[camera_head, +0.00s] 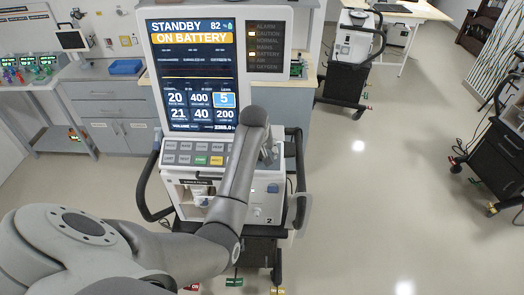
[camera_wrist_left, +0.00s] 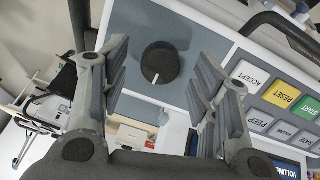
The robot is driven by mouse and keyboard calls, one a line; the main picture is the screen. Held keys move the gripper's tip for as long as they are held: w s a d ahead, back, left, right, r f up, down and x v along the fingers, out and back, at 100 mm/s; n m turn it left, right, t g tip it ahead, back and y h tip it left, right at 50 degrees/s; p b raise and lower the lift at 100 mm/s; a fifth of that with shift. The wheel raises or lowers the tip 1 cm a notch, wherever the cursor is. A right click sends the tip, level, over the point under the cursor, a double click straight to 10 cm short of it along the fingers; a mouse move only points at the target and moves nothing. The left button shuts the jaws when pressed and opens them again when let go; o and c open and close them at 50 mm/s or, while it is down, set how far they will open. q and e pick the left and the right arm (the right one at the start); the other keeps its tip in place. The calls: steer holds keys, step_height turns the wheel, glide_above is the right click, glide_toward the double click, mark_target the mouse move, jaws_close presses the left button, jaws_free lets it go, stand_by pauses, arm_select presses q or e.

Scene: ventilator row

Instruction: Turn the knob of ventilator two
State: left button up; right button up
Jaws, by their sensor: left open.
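Ventilator two (camera_head: 190,160) stands in front of me in the head view, with a "2" on its lower front. Its lit screen (camera_head: 195,75) reads STANDBY, ON BATTERY. The knob (camera_wrist_left: 159,63) shows in the left wrist view as a round black dial with a white pointer mark, on a grey-blue panel. My left gripper (camera_wrist_left: 162,78) is open, with one finger on each side of the knob and visible gaps to it. In the head view my left gripper (camera_head: 268,152) is at the right of the button panel, and my arm hides the knob. My right gripper is not in view.
Buttons (camera_wrist_left: 281,95) marked ACCEPT, RESET and START lie right of the knob in the left wrist view. A black side handle (camera_head: 298,175) flanks the ventilator. Another ventilator (camera_head: 352,45) stands behind, and a dark cart (camera_head: 500,150) stands right. Open floor lies between.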

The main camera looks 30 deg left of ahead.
arm_select(q)
steer(key=shift+w+a+f, duration=0.15)
steer(key=shift+w+f, duration=0.05)
steer(key=shift+f, duration=0.3)
steer(key=c, duration=1.1)
steer(key=shift+o, duration=0.2)
steer(key=shift+m, duration=0.3)
steer(key=m, duration=0.8)
steer(key=shift+r+g+y, duration=0.1)
steer(key=shift+g+y, duration=0.2)
steer(key=m, duration=0.4)
steer(key=shift+w+m+y, duration=0.1)
steer(key=shift+m+y, duration=0.3)
steer(key=shift+m, duration=2)
